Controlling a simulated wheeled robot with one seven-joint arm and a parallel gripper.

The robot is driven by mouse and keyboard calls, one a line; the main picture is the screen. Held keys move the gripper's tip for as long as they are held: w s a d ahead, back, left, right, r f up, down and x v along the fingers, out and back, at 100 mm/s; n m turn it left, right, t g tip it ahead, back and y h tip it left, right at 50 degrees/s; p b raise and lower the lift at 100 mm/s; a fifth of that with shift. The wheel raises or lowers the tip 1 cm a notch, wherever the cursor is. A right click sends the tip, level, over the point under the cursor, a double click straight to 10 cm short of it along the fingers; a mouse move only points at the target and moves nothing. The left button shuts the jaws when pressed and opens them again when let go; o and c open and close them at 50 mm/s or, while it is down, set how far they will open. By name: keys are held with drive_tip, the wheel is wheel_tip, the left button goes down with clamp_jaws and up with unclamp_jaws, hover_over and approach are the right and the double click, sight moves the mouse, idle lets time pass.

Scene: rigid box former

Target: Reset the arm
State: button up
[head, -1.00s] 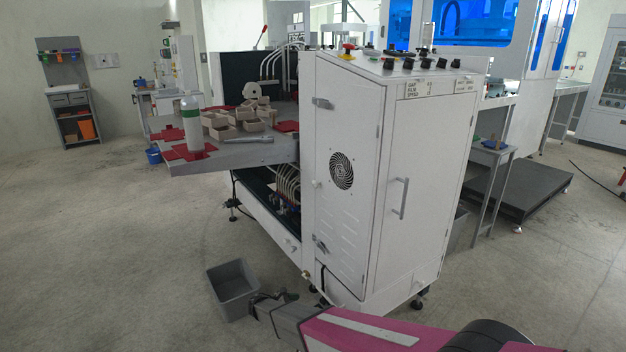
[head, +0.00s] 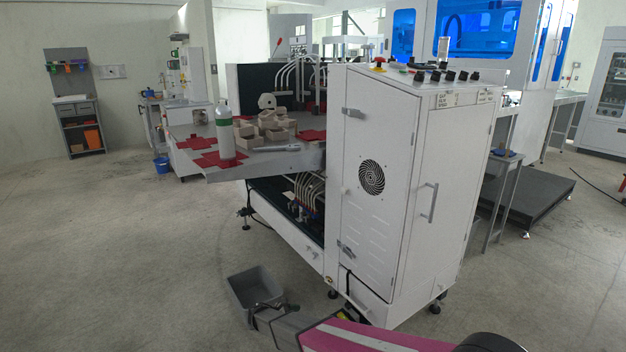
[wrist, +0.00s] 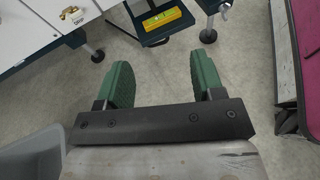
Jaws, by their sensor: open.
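My gripper (wrist: 160,84) shows in the wrist view with its two green fingers spread wide apart and nothing between them. Bare concrete floor and part of the machine's base show beyond the fingers. In the head view my gripper (head: 262,308) is low at the bottom centre, in front of the white machine (head: 385,190) and overlapping the right side of a grey bin (head: 240,289) on the floor. I cannot tell whether it touches the bin.
The machine's side table (head: 225,174) holds a green-and-white bottle (head: 225,134), several cardboard trays (head: 278,135) and red pieces (head: 312,136). A control panel (head: 427,74) tops the cabinet. Open floor lies to the left.

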drive_tip(key=s+d+r+m+g+y, duration=0.2)
drive_tip(key=s+d+r+m+y, duration=0.5)
drive_tip(key=d+r+m, duration=0.3)
drive_tip(key=s+d+r+m+g+y, duration=0.2)
drive_tip(key=s+d+r+m+y, duration=0.5)
drive_tip(key=d+r, duration=0.8)
wheel_tip(320, 180, up, 3)
drive_tip(key=s+m, duration=0.2)
drive_tip(key=m, duration=0.1)
drive_tip(key=shift+s+d+m+g, duration=0.15)
drive_tip(key=shift+d+m+g, duration=0.15)
drive_tip(key=shift+d+m, duration=0.1)
